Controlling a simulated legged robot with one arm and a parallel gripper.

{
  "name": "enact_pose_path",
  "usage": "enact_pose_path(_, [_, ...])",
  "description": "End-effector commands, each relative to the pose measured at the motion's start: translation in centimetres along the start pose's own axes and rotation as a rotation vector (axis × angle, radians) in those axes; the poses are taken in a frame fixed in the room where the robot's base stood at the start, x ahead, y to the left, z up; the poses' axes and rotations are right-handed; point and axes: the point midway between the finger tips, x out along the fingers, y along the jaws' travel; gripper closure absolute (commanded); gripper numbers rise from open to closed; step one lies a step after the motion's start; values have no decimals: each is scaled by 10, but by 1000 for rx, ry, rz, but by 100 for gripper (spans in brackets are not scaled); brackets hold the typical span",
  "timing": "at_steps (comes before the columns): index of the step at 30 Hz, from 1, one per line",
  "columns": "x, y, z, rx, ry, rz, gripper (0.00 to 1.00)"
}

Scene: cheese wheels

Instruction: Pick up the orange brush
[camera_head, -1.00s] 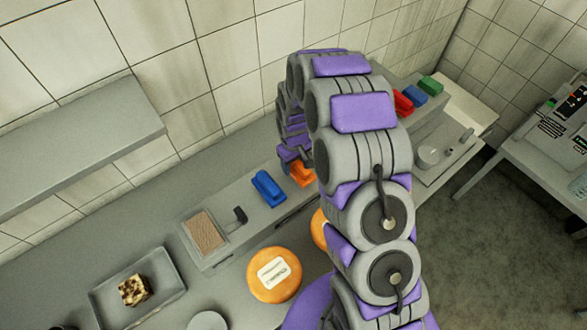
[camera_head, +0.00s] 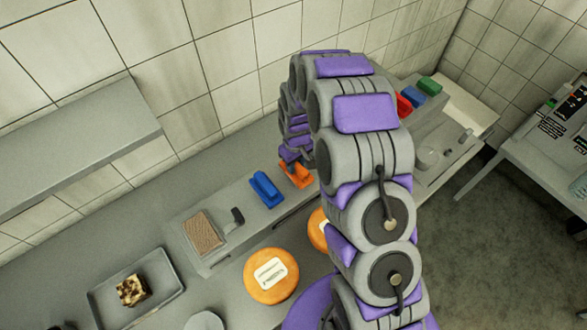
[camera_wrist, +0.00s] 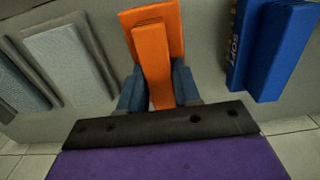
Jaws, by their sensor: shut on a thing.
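The orange brush (camera_head: 296,174) lies on the grey ledge, right of a blue brush (camera_head: 266,189), in the head view. My gripper (camera_wrist: 158,88) is shut on the orange brush, with one blue-grey finger on each side of its handle in the wrist view (camera_wrist: 152,55). In the head view my gripper (camera_head: 297,158) is over the brush and my arm hides part of that area. The blue brush also shows at the right in the wrist view (camera_wrist: 272,45), apart from my fingers.
A brown-topped block (camera_head: 203,232) and a small dark item (camera_head: 237,216) sit farther left on the ledge. Orange cheese wheels (camera_head: 271,276) stand in front. A tray (camera_head: 167,299) holds a cheese piece (camera_head: 132,290). Red, blue and green brushes (camera_head: 430,85) are behind my arm.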

Motion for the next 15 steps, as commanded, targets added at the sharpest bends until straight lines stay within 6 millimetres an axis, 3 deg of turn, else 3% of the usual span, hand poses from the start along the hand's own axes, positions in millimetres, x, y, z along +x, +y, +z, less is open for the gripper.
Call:
enact_pose_path(8, [-8, -4, -2, 0, -1, 4, 100])
enact_pose_path(15, [-42, -5, -4, 0, 2, 6, 100])
